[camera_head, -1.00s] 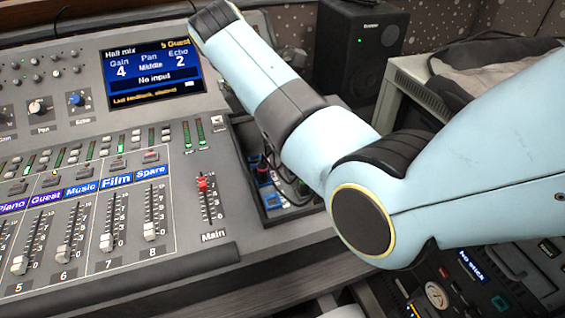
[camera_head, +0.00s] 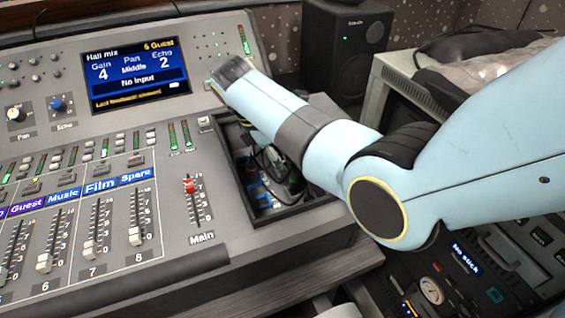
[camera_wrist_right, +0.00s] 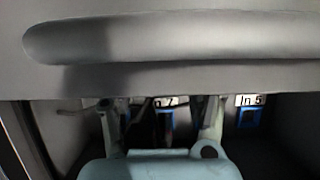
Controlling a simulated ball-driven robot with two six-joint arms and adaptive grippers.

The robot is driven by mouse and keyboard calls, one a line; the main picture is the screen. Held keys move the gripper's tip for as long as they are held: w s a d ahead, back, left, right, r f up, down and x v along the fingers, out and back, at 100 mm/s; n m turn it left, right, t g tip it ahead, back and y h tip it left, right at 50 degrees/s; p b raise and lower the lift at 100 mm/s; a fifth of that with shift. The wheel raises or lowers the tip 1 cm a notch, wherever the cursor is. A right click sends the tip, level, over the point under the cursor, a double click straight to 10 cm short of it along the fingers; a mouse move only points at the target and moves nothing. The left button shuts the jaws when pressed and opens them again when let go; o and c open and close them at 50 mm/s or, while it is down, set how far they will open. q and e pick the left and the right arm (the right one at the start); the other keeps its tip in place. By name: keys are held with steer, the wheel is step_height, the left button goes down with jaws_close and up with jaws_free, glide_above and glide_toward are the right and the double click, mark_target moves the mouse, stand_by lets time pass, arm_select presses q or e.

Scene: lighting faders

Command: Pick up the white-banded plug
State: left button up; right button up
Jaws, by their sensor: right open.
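I cannot make out the white-banded plug in either view. A recessed bay (camera_head: 236,195) at the right end of the mixing desk holds dark cables and blue sockets, partly hidden by my right arm. My right gripper (camera_head: 292,178) is over this bay, mostly hidden behind its own arm. In the right wrist view its two fingers (camera_wrist_right: 162,112) stand apart. Between them are the "In 7" label, part of a blue socket and dark shapes that I cannot identify. A blue socket (camera_wrist_right: 249,118) under "In 5" lies right of the fingers. My left gripper is not in view.
The desk's screen (camera_head: 135,75) reads "Hall mix". The red-capped Main fader (camera_head: 189,186) stands just left of the bay. A black speaker (camera_head: 345,50) is behind the arm. In the wrist view, a grey panel edge (camera_wrist_right: 200,80) crosses above the fingers.

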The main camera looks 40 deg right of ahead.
steer(key=shift+c, duration=1.3)
jaws_close()
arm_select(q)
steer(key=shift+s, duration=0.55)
arm_select(e)
steer(key=shift+r, duration=0.15)
